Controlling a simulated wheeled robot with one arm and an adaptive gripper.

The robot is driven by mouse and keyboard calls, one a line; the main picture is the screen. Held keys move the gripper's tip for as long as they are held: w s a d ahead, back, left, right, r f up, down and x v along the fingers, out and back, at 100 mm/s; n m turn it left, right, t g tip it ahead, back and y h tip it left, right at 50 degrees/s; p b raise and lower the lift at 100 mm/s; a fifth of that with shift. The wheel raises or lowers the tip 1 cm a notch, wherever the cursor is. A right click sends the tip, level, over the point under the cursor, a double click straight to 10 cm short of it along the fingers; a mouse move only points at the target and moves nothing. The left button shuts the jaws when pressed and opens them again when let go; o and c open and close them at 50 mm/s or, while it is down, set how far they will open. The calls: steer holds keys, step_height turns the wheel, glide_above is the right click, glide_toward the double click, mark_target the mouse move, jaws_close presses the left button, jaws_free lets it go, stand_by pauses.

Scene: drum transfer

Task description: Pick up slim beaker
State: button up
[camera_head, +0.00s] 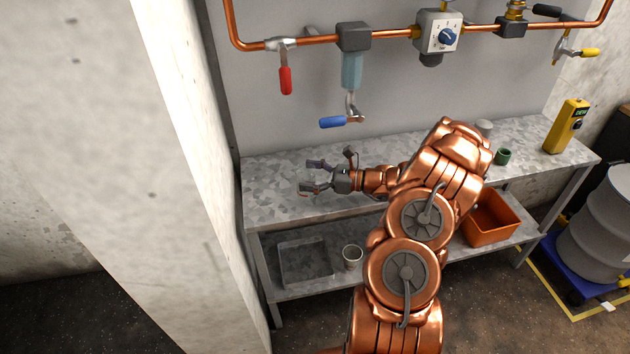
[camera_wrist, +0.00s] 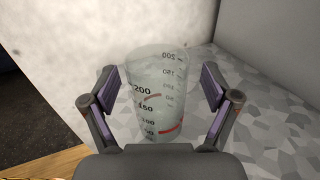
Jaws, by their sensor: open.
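The slim beaker (camera_wrist: 155,90) is clear, with black graduation numbers and red marks. In the wrist view it stands upright on the mottled grey bench top (camera_head: 275,205), between the fingers of my gripper (camera_wrist: 160,80). The fingers are open on either side of it. A gap shows at the right finger; the left finger looks very close to the beaker's side, and I cannot tell if it touches. In the head view my gripper (camera_head: 310,175) is low over the left end of the bench; the beaker is hard to make out there.
A green cup (camera_head: 503,156), a pale vessel (camera_head: 484,126) and a yellow device (camera_head: 567,126) stand on the bench's right part. The lower shelf holds a grey tray (camera_head: 304,264), a pale cup (camera_head: 352,257) and an orange bin (camera_head: 492,220). A concrete pillar (camera_head: 150,130) stands left.

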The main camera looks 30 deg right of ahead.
steer(key=shift+w+f, duration=0.15)
steer(key=shift+w, duration=0.15)
steer(key=shift+s+a+r, duration=0.3)
steer(key=shift+a, duration=0.05)
steer(key=shift+c, duration=0.3)
steer(key=shift+d+f, duration=0.1)
steer(key=shift+d, duration=0.05)
steer(key=c, duration=1.1)
